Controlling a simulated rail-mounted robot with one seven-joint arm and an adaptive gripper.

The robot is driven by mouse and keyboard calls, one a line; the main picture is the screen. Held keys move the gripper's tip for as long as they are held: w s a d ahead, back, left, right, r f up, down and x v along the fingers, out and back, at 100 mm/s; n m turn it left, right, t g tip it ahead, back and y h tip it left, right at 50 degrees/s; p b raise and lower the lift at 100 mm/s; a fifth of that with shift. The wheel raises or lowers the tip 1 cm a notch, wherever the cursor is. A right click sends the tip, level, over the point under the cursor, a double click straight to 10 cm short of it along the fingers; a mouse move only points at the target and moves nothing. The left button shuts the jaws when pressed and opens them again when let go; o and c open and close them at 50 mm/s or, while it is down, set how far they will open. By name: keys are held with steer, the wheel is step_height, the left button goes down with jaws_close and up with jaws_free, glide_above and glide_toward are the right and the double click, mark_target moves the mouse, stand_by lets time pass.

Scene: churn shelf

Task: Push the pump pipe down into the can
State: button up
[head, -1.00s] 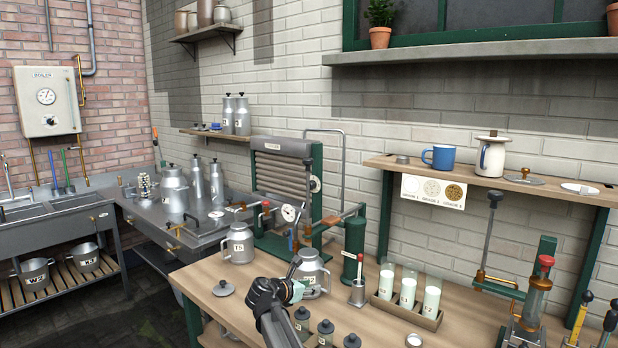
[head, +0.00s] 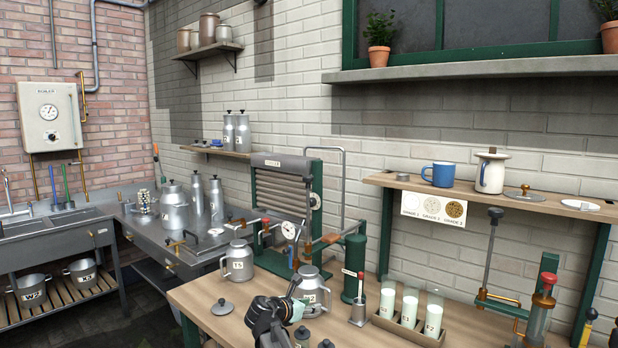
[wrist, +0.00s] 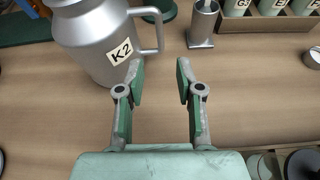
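A metal can labelled K2 (wrist: 95,40) stands on the wooden bench; it also shows in the head view (head: 314,292). A second metal can labelled T5 (head: 237,263) stands to its left. The copper-coloured pump pipe (head: 324,240) reaches sideways from the green pump body (head: 355,268), behind and above the K2 can. Whether its lower end touches a can is not clear. My gripper (wrist: 160,72) is open and empty, its fingers beside the K2 can near its handle. In the head view my gripper (head: 292,304) overlaps the can's left side.
A small metal cup with a rod (head: 358,312) and a rack of white-filled glasses (head: 412,334) stand to the right. A loose lid (head: 222,307) lies at the left. Several small dark-topped canisters (head: 303,338) stand near the front. Bare bench shows between lid and gripper.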

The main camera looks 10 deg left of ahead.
mark_target(310, 178)
steer(key=o, duration=0.5)
steer(key=shift+d, duration=0.1)
steer(key=w+d+r+m+g+y+p, duration=0.25)
steer(key=d+r+m+p, duration=0.25)
steer(key=d+r, duration=0.8)
steer(key=s+a+r+m+t+y+p, duration=0.1)
steer(key=a+r+m+t+y, duration=0.2)
steer(key=r+m+y, duration=0.8)
steer(key=s+a+r+m+t+y+p, duration=0.15)
steer(key=a+r+m+t+y, duration=0.35)
steer(key=r, duration=0.9)
steer(key=w+a+p, duration=0.2)
steer(key=w, duration=0.2)
steer(key=w+a+g+p, duration=0.1)
steer(key=w+a+p, duration=0.1)
steer(key=w, duration=0.3)
steer(key=w+a+m+g+h+p, duration=0.1)
steer(key=w+a+p, duration=0.1)
steer(key=w, duration=0.3)
steer(key=shift+w+a+g, duration=0.25)
steer(key=shift+a, duration=0.55)
